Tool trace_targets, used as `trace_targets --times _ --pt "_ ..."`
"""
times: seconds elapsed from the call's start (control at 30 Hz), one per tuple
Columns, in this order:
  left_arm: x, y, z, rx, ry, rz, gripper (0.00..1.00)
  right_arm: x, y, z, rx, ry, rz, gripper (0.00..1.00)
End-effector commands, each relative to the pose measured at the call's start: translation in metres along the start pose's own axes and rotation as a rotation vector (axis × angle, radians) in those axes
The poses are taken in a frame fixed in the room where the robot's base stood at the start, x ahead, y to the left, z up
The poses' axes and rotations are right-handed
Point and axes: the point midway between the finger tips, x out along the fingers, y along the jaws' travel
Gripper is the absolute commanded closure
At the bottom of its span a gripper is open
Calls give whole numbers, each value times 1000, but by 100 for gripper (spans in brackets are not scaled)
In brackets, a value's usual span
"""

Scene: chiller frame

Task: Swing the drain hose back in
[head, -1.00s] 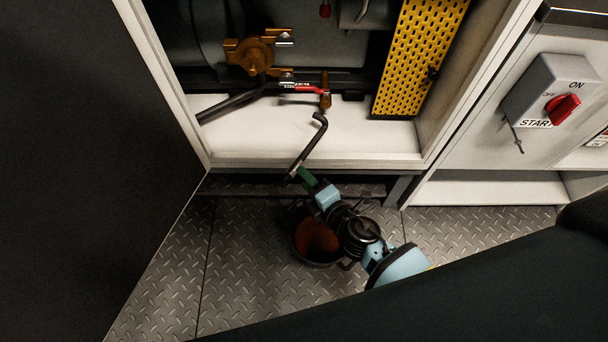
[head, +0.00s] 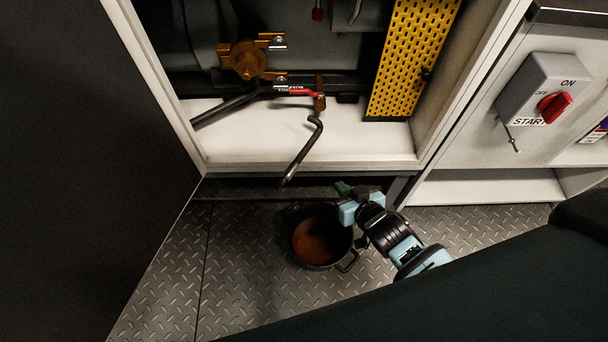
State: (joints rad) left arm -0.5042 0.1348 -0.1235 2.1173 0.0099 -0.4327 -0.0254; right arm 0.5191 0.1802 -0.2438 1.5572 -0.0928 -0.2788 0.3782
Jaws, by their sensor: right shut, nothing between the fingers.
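The drain hose (head: 300,153) is a thin dark pipe with a hooked upper end. It points out of the cabinet over the front sill, with its lower end above the left part of a black pot (head: 347,266). The pot stands on the floor with brown liquid (head: 318,240) in it. My right gripper (head: 342,188) is shut and empty, just below the sill. It is to the right of the hose's lower end and apart from it, over the pot's back right rim. My left gripper is not in view.
Inside the cabinet are a brass valve (head: 246,60), a red-handled valve (head: 303,94) and a yellow perforated panel (head: 405,60). A dark panel (head: 80,170) fills the left side. A switch box (head: 543,88) with a red knob is at right. The cabinet floor (head: 370,140) beside the hose is clear.

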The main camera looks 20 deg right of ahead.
Motion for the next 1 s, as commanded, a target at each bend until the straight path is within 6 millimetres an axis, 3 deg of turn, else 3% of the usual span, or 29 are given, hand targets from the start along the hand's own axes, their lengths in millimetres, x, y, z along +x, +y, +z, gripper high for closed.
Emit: trace_targets --times 0.23,0.47,0.8,1.0 --pt "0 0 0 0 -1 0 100 -14 11 16 738 -125 -32 100" --pt "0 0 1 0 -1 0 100 -30 7 18 1407 -263 -79 100" --pt "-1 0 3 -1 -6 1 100 -62 -8 -10 2311 -553 -190 100" --pt "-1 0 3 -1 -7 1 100 -76 -11 -29 2620 -712 -247 100"
